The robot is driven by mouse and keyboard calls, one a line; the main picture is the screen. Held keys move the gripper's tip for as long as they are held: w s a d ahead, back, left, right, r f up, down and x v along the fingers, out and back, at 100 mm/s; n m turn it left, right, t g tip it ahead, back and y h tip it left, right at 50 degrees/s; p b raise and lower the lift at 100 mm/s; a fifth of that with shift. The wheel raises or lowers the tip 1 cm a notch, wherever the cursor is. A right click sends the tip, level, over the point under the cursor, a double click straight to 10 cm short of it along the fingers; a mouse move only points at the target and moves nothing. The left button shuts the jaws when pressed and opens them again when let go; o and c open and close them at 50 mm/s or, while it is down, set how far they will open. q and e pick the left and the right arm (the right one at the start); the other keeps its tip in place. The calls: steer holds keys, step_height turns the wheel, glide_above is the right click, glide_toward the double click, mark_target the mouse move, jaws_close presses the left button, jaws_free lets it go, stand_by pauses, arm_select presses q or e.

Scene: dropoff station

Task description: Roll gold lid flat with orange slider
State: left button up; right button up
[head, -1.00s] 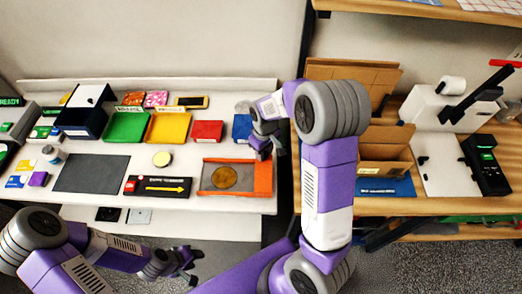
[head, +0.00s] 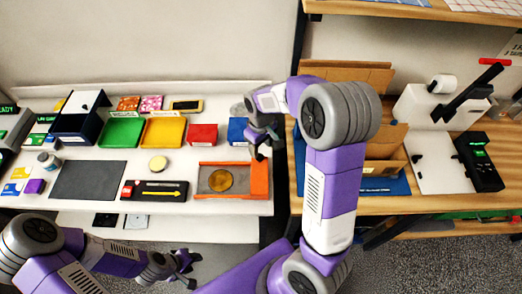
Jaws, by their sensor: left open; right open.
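The gold lid (head: 220,181) is a round gold disc lying on a grey surface inside an orange-edged frame at the right end of the white table. The orange slider (head: 259,180) is the upright orange bar at the right side of that frame. My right gripper (head: 262,150) is open just above the far end of the orange slider; I cannot tell if it touches. My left gripper (head: 189,270) is open and empty, low in front of the table, away from the frame.
A black panel with a yellow arrow (head: 160,190) lies left of the frame. Green (head: 121,132), yellow (head: 163,132), red (head: 202,134) and blue (head: 238,130) trays stand behind. A wooden bench (head: 420,203) with a cardboard box (head: 384,150) is to the right.

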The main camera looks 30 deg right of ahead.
arm_select(q)
steer(key=shift+r, duration=0.25)
arm_select(e)
steer(key=shift+r, duration=1.5)
arm_select(q)
steer(key=shift+r, duration=0.1)
